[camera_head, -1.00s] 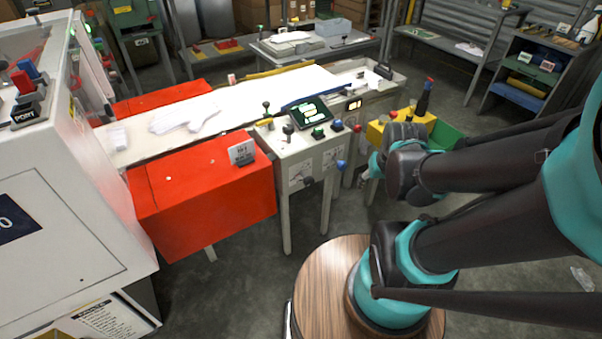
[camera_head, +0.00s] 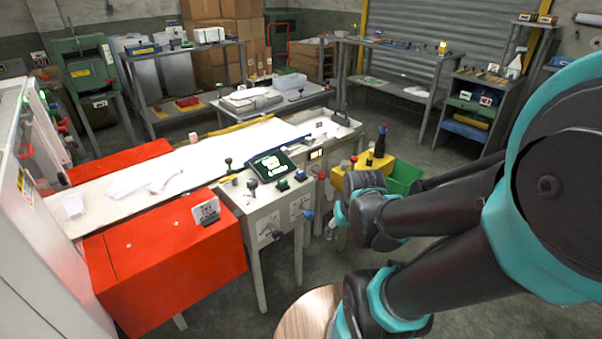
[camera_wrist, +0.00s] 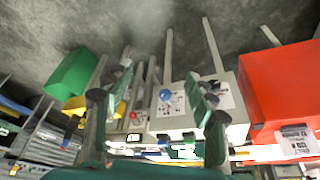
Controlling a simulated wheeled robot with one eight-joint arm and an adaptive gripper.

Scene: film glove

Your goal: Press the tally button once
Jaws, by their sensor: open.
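A white control stand (camera_head: 262,215) is left of my arm in the head view. Its top carries a tilted display (camera_head: 272,162) with green text, a green button (camera_head: 283,186), a darker button (camera_head: 300,175) and black-knobbed levers (camera_head: 252,186). I cannot tell which is the tally button. A blue knob (camera_head: 307,215) is on its front. In the wrist view, my gripper (camera_wrist: 156,92) is open and empty, with one finger on each side. The blue knob (camera_wrist: 165,95) shows beyond the gap, apart from the fingers. My arm hides most of the gripper in the head view.
A red box (camera_head: 165,265) with a small sign (camera_head: 206,211) adjoins the stand on the left. A white worktop (camera_head: 215,150) with pale gloves runs behind. A yellow bin (camera_head: 350,178) and green bin (camera_head: 402,178) stand near my arm. Grey floor is open behind them.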

